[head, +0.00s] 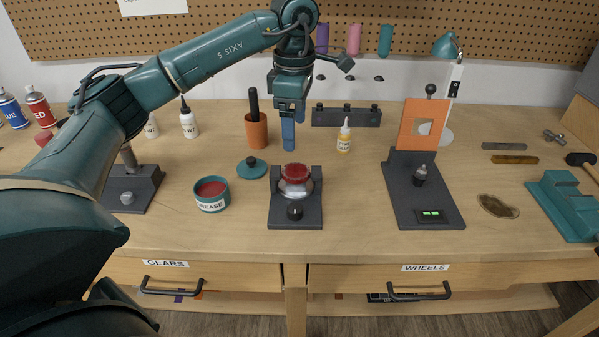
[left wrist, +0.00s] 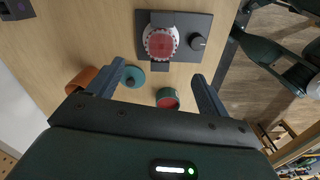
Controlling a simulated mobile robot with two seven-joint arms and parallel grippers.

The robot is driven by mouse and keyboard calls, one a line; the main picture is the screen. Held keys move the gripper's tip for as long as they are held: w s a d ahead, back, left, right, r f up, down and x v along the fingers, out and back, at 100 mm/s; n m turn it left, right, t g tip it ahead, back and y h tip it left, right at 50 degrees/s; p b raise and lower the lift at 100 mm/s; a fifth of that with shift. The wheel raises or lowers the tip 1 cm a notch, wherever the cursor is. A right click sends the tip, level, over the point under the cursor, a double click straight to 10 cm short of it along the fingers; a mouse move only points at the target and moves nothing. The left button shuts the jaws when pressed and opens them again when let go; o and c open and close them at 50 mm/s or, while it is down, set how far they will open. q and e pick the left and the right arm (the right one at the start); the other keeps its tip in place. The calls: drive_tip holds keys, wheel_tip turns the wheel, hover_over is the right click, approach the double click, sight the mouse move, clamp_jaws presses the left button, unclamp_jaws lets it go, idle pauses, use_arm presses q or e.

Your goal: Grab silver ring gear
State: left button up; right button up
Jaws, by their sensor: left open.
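A silver ring gear (head: 296,188) sits in a dark fixture (head: 283,212) on the workbench, with a red mass in its middle. In the left wrist view the toothed silver ring (left wrist: 147,41) shows around the red centre, beside a black knob (left wrist: 198,42). My left gripper (head: 288,134) hangs behind the fixture in the head view, fingers down. It is apart from the gear and holds nothing. The left wrist view shows its two fingers (left wrist: 158,74) spread apart, with the gear beyond them. My right gripper is in neither view.
An open grease tin (head: 211,205) and its teal lid (head: 252,168) stand left of the fixture. A terracotta cup (head: 256,131) and yellow glue bottle (head: 344,140) flank my gripper. An orange-plated stand (head: 410,195) is to the right. Bare wood separates these.

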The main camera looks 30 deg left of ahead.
sight(296, 171)
use_arm(q)
wheel_tip(296, 171, down, 12)
drive_tip(key=shift+f+p, duration=0.2)
drive_tip(key=shift+p, duration=0.8)
drive_tip(key=c, duration=1.1)
drive_tip(key=shift+r, duration=0.1)
drive_tip(key=shift+c, duration=0.2)
